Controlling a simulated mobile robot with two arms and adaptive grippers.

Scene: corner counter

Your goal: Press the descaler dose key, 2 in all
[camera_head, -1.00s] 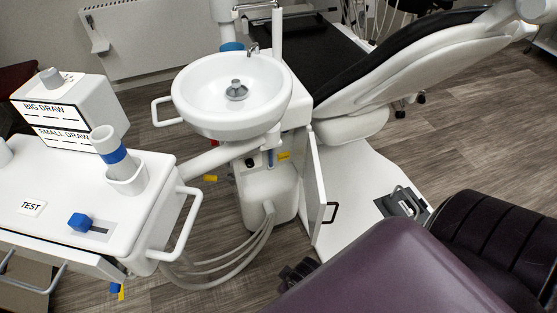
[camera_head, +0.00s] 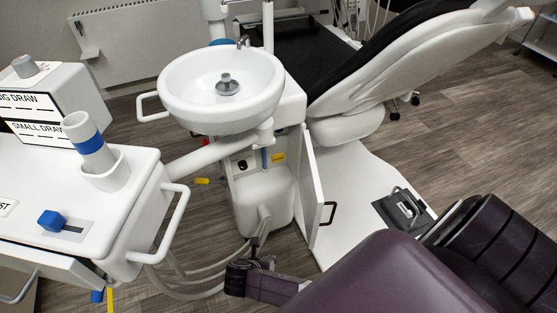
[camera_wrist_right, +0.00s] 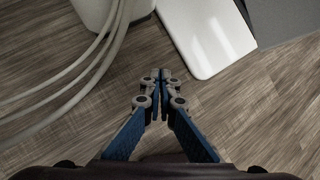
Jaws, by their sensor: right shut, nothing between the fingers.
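I cannot make out a part marked as the descaler dose key. My right gripper (camera_wrist_right: 152,76) is shut and empty in the right wrist view, above the wood floor near the unit's base. In the head view the right arm's dark end is low in front of the unit, apart from the opening. My left gripper is not in view.
Grey hoses (camera_head: 192,274) run from the unit's base. A white basin (camera_head: 222,92) overhangs the unit. A white counter (camera_head: 60,180) with a blue slider knob (camera_head: 51,220) stands left. A white floor plate (camera_head: 360,190) with a pedal (camera_head: 404,207) lies right.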

